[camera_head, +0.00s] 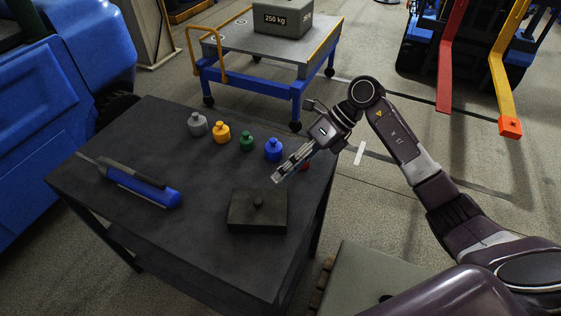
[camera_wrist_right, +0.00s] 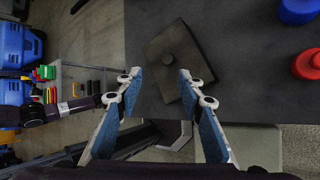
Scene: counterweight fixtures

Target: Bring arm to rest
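My right arm comes in from the right in the head view and reaches over the dark table (camera_head: 110,215). The dark block (camera_wrist_right: 176,60) lies beyond the fingertips there. A red weight (camera_head: 305,165) is partly hidden behind the gripper and also shows in the wrist view (camera_wrist_right: 308,64). My left gripper shows in neither view.
Grey (camera_head: 197,124), yellow (camera_head: 221,132) and green (camera_head: 247,141) weights stand in a row with the blue one. A blue and black tool (camera_head: 140,187) lies at the table's left. A blue trolley (camera_head: 250,90) carries a 250 kg weight (camera_head: 283,20). Red and yellow forks (camera_head: 448,60) stand behind.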

